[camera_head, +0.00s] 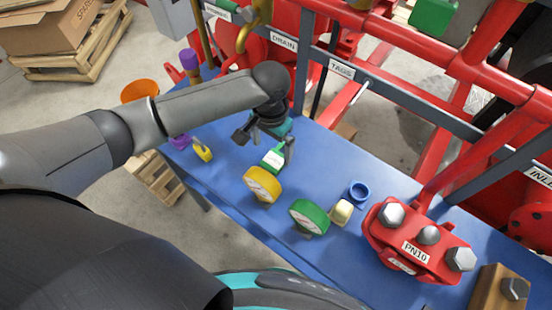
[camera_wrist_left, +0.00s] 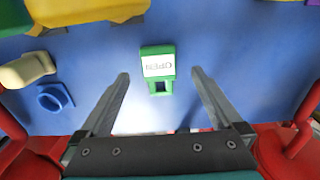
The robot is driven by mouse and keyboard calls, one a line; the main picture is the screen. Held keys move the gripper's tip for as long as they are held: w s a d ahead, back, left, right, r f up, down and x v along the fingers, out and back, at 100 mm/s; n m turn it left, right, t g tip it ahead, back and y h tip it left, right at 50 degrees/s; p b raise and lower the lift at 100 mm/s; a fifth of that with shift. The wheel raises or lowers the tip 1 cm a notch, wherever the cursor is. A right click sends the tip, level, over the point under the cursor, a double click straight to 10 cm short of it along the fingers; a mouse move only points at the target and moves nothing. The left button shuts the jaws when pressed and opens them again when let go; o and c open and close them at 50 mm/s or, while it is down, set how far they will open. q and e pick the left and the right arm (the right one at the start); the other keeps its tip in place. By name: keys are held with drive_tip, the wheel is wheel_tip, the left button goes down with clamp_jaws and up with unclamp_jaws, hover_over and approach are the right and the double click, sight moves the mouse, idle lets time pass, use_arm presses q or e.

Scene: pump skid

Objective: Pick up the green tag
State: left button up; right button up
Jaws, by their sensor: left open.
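The green tag (camera_head: 273,158) lies on the blue bench top (camera_head: 325,160), with a white label. In the left wrist view the green tag (camera_wrist_left: 157,68) reads OPEN and lies ahead of the fingertips, about midway between them. My left gripper (camera_head: 264,150) is open and empty, just above and beside the tag. Its two fingers also show in the left wrist view (camera_wrist_left: 160,75), apart from the tag on both sides. My right gripper is not in view.
A yellow gauge (camera_head: 262,185) and a green gauge (camera_head: 308,216) stand close to the tag. A blue ring (camera_head: 359,190), a small cream object (camera_head: 341,212) and a yellow padlock (camera_head: 202,150) are also on the bench. A red flange (camera_head: 420,243) stands right; red pipework runs behind.

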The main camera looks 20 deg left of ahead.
sight(273, 162)
use_arm(q)
drive_tip(key=shift+f, duration=0.35)
wheel_tip(273, 162, down, 5)
drive_tip(key=shift+s+d+r+b, duration=0.1)
drive_tip(key=shift+d+r+b, duration=0.05)
drive_tip(key=shift+b, duration=0.4)
drive_tip(key=c, duration=1.4)
